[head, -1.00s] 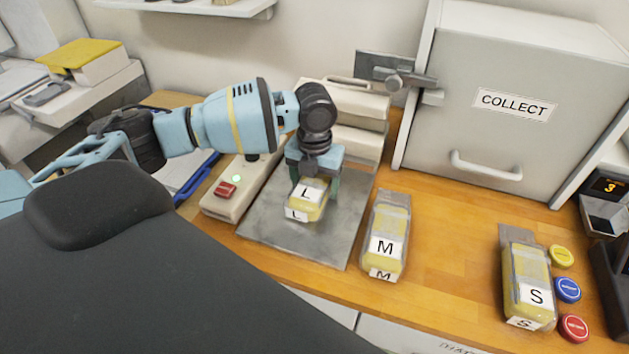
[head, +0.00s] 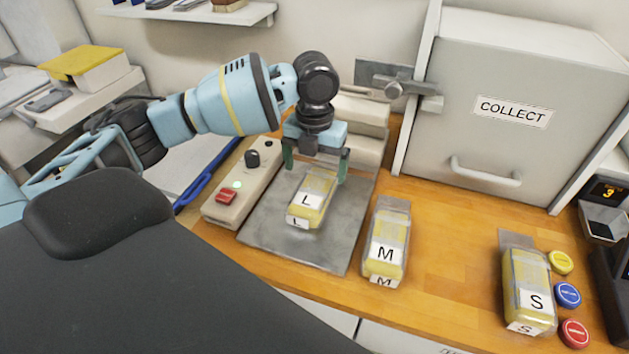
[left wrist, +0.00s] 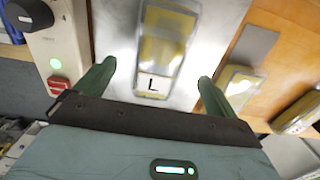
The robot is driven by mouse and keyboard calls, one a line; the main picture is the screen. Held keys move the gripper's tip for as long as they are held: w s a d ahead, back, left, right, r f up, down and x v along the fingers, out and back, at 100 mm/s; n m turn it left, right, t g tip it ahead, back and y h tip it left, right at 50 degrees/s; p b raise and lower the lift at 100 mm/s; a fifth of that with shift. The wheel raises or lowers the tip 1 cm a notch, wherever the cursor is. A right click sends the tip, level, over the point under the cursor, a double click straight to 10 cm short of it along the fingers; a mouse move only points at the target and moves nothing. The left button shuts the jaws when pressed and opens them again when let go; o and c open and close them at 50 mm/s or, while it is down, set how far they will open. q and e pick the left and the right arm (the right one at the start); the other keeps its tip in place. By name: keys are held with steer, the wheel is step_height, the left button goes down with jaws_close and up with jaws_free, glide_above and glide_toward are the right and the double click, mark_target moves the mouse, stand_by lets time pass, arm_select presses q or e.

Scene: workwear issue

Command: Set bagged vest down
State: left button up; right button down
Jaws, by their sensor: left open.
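The bagged vest labelled L (head: 313,198) is a yellow pack in clear wrap. It lies on the grey metal plate (head: 290,248) of the sealer-like machine. My left gripper (head: 316,172) is open above and just behind it, its two green fingers apart from the pack. In the left wrist view the L pack (left wrist: 165,50) lies beyond and between the open fingers (left wrist: 152,78), touching neither. Bagged vests labelled M (head: 387,245) and S (head: 527,285) lie on the wooden counter to the right. My right gripper is not in view.
A control box (head: 240,190) with a green light, red switch and black knob stands left of the plate. A grey COLLECT locker (head: 500,150) stands at the back right. Yellow, blue (head: 568,293) and red round buttons lie beside S. Bare counter (head: 450,240) lies between M and S.

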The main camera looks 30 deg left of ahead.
mark_target(315, 186)
arm_select(q)
steer(key=shift+r, duration=2.55)
